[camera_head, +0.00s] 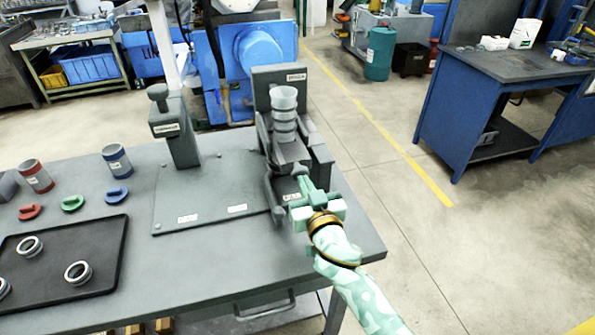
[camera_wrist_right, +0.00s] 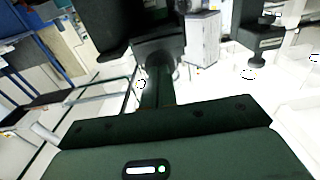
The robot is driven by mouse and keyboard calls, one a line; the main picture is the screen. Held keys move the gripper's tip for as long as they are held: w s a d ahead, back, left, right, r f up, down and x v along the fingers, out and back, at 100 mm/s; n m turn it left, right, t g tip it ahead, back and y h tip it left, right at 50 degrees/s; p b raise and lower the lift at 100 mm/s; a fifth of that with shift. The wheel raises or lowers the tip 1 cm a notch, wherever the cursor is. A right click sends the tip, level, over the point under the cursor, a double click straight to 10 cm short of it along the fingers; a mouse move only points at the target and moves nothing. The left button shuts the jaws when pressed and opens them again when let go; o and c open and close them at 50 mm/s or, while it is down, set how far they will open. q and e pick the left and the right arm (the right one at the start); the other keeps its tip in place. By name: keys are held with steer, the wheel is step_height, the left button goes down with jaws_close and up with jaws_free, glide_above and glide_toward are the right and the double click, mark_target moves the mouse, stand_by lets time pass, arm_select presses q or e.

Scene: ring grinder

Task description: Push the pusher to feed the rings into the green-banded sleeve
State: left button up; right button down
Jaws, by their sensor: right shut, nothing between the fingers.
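A stack of metal rings (camera_head: 284,126) stands upright in the grey feeding fixture (camera_head: 268,78) at the table's right end. My right gripper (camera_head: 301,178) is shut and empty at the front of this fixture, below the stack. Its fingers also show in the wrist view (camera_wrist_right: 157,88), pointing at a dark part. The pusher is not clearly distinguishable, and I cannot tell whether my fingers touch it. I see no green-banded sleeve; a red-banded sleeve (camera_head: 36,176) and a blue-banded sleeve (camera_head: 117,160) stand at the left. My left gripper is not in view.
A dark curved handle (camera_head: 272,192) stands just left of my right gripper. A grey press-like post (camera_head: 175,128) stands on the base plate (camera_head: 205,200). Red, green (camera_head: 73,203) and blue clips lie at the left. A black tray (camera_head: 108,270) holds loose rings.

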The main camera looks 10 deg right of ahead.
mark_target(297, 164)
steer(key=shift+w, duration=0.1)
steer(key=shift+w+a+b, duration=0.1)
steer(key=shift+w+b, duration=0.8)
steer(key=shift+w, duration=2.35)
steer(key=shift+s, duration=0.1)
steer(key=shift+s+p, duration=0.35)
steer(key=shift+s, duration=0.15)
steer(key=shift+s+p, duration=0.9)
steer(key=shift+s, duration=1.85)
